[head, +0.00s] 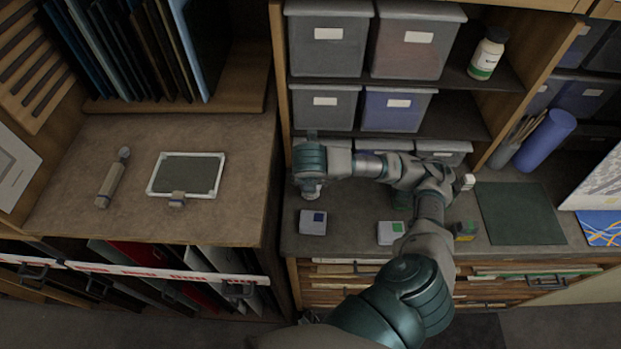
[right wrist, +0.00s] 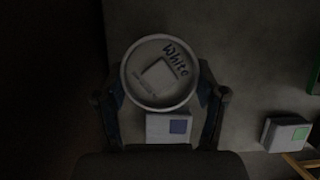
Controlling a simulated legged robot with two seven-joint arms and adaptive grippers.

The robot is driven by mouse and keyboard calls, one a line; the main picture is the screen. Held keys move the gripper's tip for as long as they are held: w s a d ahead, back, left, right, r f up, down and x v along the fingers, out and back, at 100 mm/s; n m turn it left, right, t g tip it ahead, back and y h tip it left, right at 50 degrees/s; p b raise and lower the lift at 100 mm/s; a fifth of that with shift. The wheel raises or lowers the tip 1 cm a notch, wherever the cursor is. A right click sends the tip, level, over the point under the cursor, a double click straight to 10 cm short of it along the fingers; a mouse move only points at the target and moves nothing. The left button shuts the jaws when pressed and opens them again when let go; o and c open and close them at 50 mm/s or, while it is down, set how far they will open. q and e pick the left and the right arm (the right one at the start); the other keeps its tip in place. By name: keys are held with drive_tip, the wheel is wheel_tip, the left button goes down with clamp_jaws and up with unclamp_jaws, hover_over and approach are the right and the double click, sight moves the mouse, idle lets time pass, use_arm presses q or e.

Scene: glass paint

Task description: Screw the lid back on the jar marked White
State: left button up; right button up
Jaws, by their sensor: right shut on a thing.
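In the right wrist view a round pale lid (right wrist: 150,92) marked "White" sits between the fingers of my right gripper (right wrist: 161,92). The gripper is shut on it. In the head view my right gripper (head: 311,186) points down over the left end of the desk, behind the box with the blue square. The lid is hardly distinguishable there. I cannot make out a jar under the lid, nor whether the lid is touching one. My left gripper is not in view.
A grey box with a blue square (head: 313,222) and one with a green square (head: 391,232) stand on the desk. A green-and-yellow item (head: 466,231) is close to my right arm. Shelves with bins (head: 327,50) rise behind. A dark mat (head: 520,214) lies bare at right.

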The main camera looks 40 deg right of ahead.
drive_tip(key=shift+m+p, duration=0.4)
drive_tip(key=shift+p, duration=0.15)
drive_tip(key=shift+a+f+m+g+h+p, duration=0.1)
drive_tip(key=shift+m+g+h+p, duration=0.35)
drive_tip(key=shift+m+p, duration=1.15)
drive_tip(key=shift+n, duration=0.3)
drive_tip(key=o, duration=1.5)
drive_tip(key=shift+w, duration=0.1)
drive_tip(key=shift+c, duration=0.2)
drive_tip(key=shift+p, duration=0.35)
wheel_tip(320, 180, up, 6)
drive_tip(key=p, duration=0.5)
